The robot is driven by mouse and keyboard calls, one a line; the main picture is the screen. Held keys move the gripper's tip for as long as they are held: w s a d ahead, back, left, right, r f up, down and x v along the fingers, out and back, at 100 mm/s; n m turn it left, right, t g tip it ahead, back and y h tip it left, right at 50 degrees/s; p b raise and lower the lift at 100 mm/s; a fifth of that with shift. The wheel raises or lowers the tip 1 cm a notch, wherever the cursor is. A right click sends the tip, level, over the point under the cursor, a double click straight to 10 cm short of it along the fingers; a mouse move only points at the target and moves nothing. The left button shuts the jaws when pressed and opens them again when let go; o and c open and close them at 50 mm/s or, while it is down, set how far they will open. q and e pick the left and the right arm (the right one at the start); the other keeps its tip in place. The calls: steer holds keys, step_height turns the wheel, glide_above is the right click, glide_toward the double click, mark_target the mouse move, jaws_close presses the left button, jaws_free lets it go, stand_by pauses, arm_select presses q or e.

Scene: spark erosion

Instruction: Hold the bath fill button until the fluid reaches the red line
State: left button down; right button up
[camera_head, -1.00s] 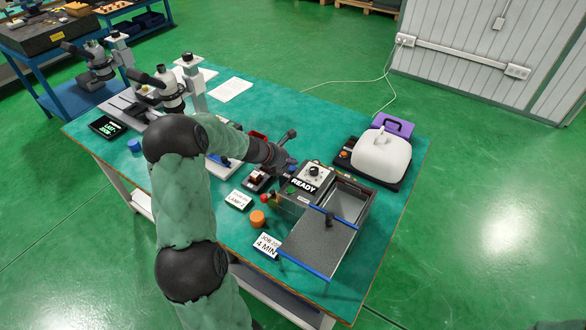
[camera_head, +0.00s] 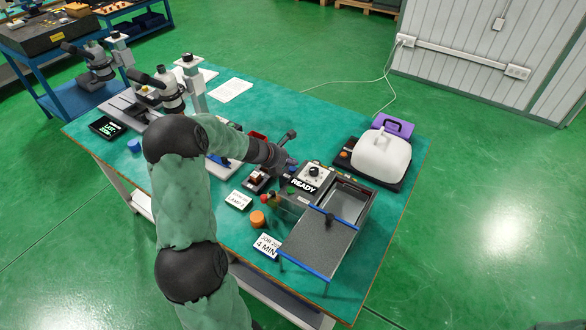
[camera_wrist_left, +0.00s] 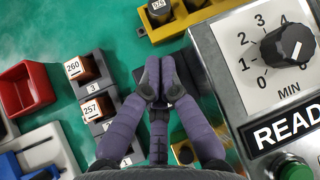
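The machine with a black READY display (camera_head: 303,185) and a dial (camera_head: 313,172) stands on the table; its bath (camera_head: 349,203) is open at the top. I cannot make out fluid or a red line in it. In the left wrist view, a green button (camera_wrist_left: 294,169) shows below the READY display (camera_wrist_left: 287,131), partly cut off at the frame's edge. The dial (camera_wrist_left: 288,45) is above it. My left gripper (camera_wrist_left: 160,78) is shut, its fingertips together and empty, left of the machine's panel and apart from the green button. In the head view, it (camera_head: 284,163) is partly hidden. My right gripper is not in view.
A grey plate with blue edges (camera_head: 312,245) adjoins the bath. An orange cap (camera_head: 257,218) and a 4 MIN card (camera_head: 267,245) lie in front. Numbered blocks (camera_wrist_left: 90,88) and a red bin (camera_wrist_left: 27,88) are left of the gripper.

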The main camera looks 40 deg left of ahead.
arm_select(q)
steer(key=shift+f, duration=0.15)
steer(key=shift+f, duration=0.25)
steer(key=shift+f+b, duration=0.5)
stand_by(2.6)
stand_by(3.4)
steer(key=shift+r+p, duration=0.95)
steer(key=shift+p, duration=0.05)
